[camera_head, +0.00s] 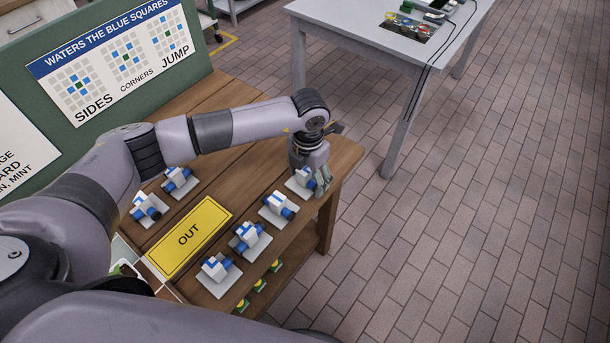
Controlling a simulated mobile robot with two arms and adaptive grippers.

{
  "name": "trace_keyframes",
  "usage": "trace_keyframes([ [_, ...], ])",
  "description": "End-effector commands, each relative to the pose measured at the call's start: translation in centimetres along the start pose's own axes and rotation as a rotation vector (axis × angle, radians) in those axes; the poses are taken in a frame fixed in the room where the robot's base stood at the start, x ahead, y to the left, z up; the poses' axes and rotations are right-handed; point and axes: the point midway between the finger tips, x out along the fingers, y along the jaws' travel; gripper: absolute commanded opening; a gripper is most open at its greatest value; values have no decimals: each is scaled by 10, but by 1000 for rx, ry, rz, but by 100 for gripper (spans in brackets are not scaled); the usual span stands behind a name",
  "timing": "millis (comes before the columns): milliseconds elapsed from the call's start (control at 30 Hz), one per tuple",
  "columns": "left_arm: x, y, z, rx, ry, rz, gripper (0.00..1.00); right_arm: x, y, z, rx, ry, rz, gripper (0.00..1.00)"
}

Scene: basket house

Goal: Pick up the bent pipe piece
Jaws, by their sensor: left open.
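My left gripper (320,183) points down at the far right end of the wooden table (262,170). It is open, right over a small white-and-blue piece (301,182) on a light plate, and partly covers it. I cannot tell whether the fingers touch it. Several similar white-and-blue pieces stand on plates: a front row with one piece (278,206), another (247,237) and a third (216,267), and two at the back left, one (177,179) and one with a dark part (147,206). At this size I cannot tell which is the bent pipe piece. My right gripper is out of view.
A yellow OUT sign (190,236) lies between the rows. A green board (200,50) with a printed poster (118,60) stands along the back. Small green-and-yellow items (259,285) sit on a lower shelf. A grey table (365,38) stands beyond open brick floor.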

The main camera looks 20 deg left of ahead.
Motion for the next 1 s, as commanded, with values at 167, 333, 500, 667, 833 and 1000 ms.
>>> trace_keyframes([
  [167,2,0,0,1,-1,0,66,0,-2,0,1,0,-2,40],
  [333,2,0,0,1,-1,0,59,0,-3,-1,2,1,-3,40],
  [500,1,0,0,1,-1,0,47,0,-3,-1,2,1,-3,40],
  [667,1,0,0,1,-1,0,37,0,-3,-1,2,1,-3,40],
  [833,1,0,0,1,-1,0,25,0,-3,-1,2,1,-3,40],
  [1000,1,0,0,1,-1,0,14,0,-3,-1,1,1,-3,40],
])
